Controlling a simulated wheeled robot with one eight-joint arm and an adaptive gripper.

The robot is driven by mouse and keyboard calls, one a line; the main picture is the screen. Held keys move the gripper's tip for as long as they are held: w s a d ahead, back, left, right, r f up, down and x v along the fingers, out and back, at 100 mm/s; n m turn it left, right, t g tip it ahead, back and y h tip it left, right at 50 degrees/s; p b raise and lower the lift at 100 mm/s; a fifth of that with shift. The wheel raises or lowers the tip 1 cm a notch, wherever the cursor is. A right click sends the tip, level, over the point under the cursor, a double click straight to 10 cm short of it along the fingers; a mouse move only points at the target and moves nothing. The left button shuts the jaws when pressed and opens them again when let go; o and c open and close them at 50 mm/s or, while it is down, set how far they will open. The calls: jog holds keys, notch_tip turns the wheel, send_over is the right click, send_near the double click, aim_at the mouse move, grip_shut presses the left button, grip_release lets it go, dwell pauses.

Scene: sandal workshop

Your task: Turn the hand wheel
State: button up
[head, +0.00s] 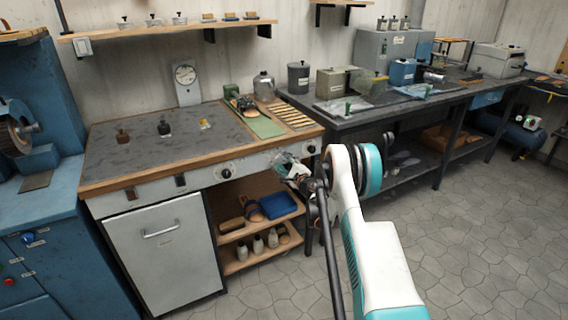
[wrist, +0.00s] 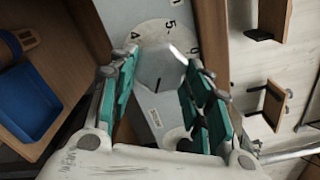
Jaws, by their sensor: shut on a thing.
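The hand wheel (wrist: 165,66) shows in the wrist view as a pale grey, faceted knob with a dark line on its face. It sits over a white dial (wrist: 152,32) marked with digits, 4 and 5 among them. My gripper (wrist: 160,78) has its teal-padded fingers on either side of the wheel and is shut on it. In the head view my gripper (head: 288,168) is at the front panel of the wooden-edged bench, towards its right end. My gripper and wrist hide most of the wheel there.
Black knobs (head: 226,173) sit on the same front panel (head: 150,190). Below it is an open shelf (head: 232,262) with a blue tray (head: 278,205) and bottles. A blue machine (head: 45,200) stands at left. A dark workbench (head: 440,105) stands at right. The tiled floor (head: 480,240) is clear.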

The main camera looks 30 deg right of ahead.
dwell(0.5)
jog(key=o, duration=1)
jog(key=s, duration=1.2)
jog(key=shift+d, duration=0.25)
